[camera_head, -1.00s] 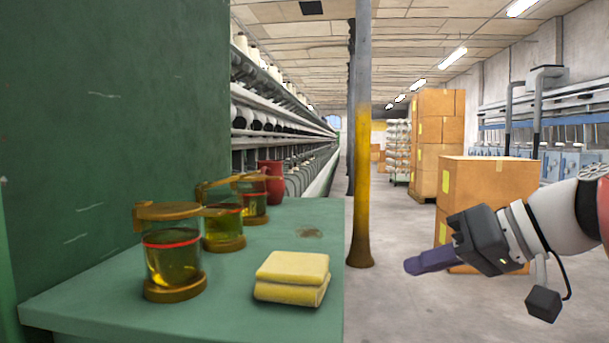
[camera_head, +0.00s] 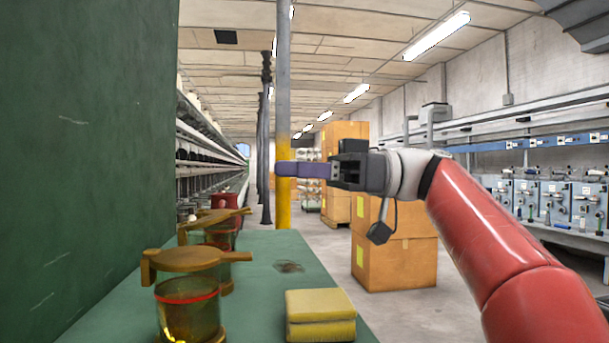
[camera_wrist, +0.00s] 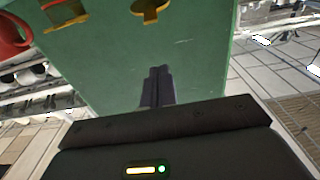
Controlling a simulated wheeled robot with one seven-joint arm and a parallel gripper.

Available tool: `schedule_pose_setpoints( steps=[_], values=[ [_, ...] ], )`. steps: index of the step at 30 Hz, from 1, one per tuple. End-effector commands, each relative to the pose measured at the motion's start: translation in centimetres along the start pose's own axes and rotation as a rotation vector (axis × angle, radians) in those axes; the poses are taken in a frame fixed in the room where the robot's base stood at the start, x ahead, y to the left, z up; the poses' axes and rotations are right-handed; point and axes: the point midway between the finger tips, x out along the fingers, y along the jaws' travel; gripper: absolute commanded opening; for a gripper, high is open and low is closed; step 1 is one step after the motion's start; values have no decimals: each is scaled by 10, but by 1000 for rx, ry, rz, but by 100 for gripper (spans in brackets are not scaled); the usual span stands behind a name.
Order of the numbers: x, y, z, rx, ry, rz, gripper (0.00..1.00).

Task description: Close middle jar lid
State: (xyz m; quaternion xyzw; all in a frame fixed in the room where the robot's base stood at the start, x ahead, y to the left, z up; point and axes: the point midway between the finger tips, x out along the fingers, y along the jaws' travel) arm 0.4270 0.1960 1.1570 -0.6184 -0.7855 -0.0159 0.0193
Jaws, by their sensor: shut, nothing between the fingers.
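Glass jars with brown lids and bases stand in a row on the green table (camera_head: 130,306). The nearest jar (camera_head: 188,311) holds yellow liquid and has a red band. Its brown lid (camera_head: 190,260) shows at its top. The middle jar's lid (camera_head: 213,219) shows behind it; the nearest jar partly hides the middle jar, and I cannot tell how its lid sits. Brown lids also show along the top left of the wrist view. My gripper (camera_head: 282,169) is shut and empty, in the air right of the jars, with purple fingers pointing left. It also shows in the wrist view (camera_wrist: 159,70).
A folded yellow cloth (camera_head: 320,310) lies at the table's front right. A red mug (camera_head: 226,201) stands behind the jars. A green wall (camera_head: 90,150) bounds the left. A yellow and grey pole (camera_head: 283,110) and cardboard boxes (camera_head: 395,255) stand beyond the table.

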Motion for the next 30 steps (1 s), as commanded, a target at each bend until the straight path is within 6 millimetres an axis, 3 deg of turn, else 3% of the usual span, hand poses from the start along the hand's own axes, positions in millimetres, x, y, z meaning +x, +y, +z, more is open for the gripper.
schedule_pose_setpoints(
  steps=[3,8,10,15,30],
  values=[
    [29,-2,-1,1,0,-6,0],
    [61,-2,-1,1,-1,-4,0],
    [52,0,16,5,-1,3,0],
    [46,0,33,3,-2,2,0],
    [43,0,39,1,-1,1,0]
  ],
)
